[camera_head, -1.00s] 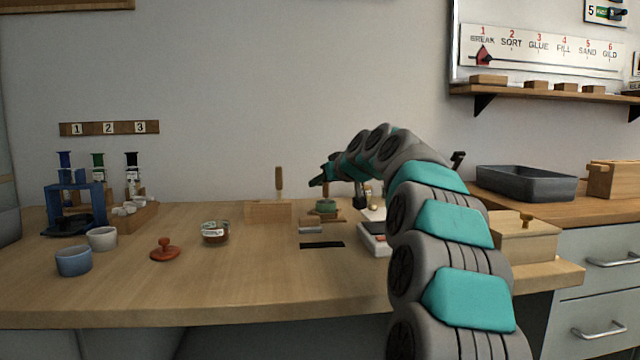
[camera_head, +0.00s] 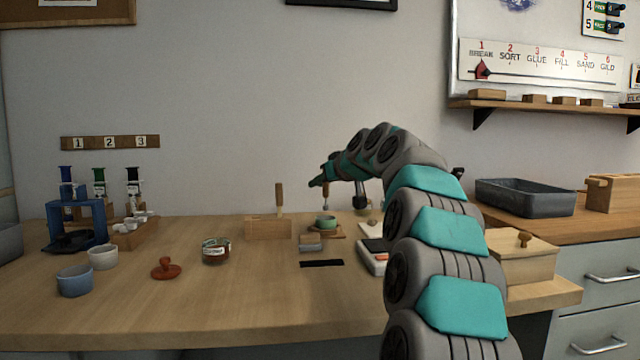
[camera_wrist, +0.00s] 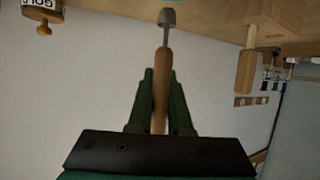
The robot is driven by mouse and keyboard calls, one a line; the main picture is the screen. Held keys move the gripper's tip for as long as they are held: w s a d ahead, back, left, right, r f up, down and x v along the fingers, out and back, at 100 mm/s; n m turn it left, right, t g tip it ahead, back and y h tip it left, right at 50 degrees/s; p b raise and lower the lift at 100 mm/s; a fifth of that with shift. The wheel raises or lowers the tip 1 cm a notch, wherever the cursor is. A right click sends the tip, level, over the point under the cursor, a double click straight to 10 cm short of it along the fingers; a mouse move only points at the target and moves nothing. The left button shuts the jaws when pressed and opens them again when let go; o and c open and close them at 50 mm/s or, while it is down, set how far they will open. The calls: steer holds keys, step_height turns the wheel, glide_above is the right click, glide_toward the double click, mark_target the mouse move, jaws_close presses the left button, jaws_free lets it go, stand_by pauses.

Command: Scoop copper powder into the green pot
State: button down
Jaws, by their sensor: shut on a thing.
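My gripper (camera_head: 322,182) is shut on the wooden handle of a scoop (camera_head: 326,199), which hangs down from it. In the wrist view the scoop's wooden handle (camera_wrist: 161,85) lies between my green fingers (camera_wrist: 160,75), with a metal shaft and a small grey head at its far end. The green pot (camera_head: 326,221) stands on a small wooden stand at the back of the bench, just below the scoop, apart from it. The inside of the scoop head is hidden.
A wooden block with an upright handled tool (camera_head: 268,228) stands left of the pot. A grey block (camera_head: 311,243), a black strip (camera_head: 322,263) and a scale-like device (camera_head: 373,258) lie nearby. Cups (camera_head: 75,281) and a red stamp-like piece (camera_head: 166,268) are at left.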

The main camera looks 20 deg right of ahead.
steer(key=shift+r, duration=0.1)
step_height(320, 180, up, 5)
steer(key=p, duration=0.3)
stand_by(0.6)
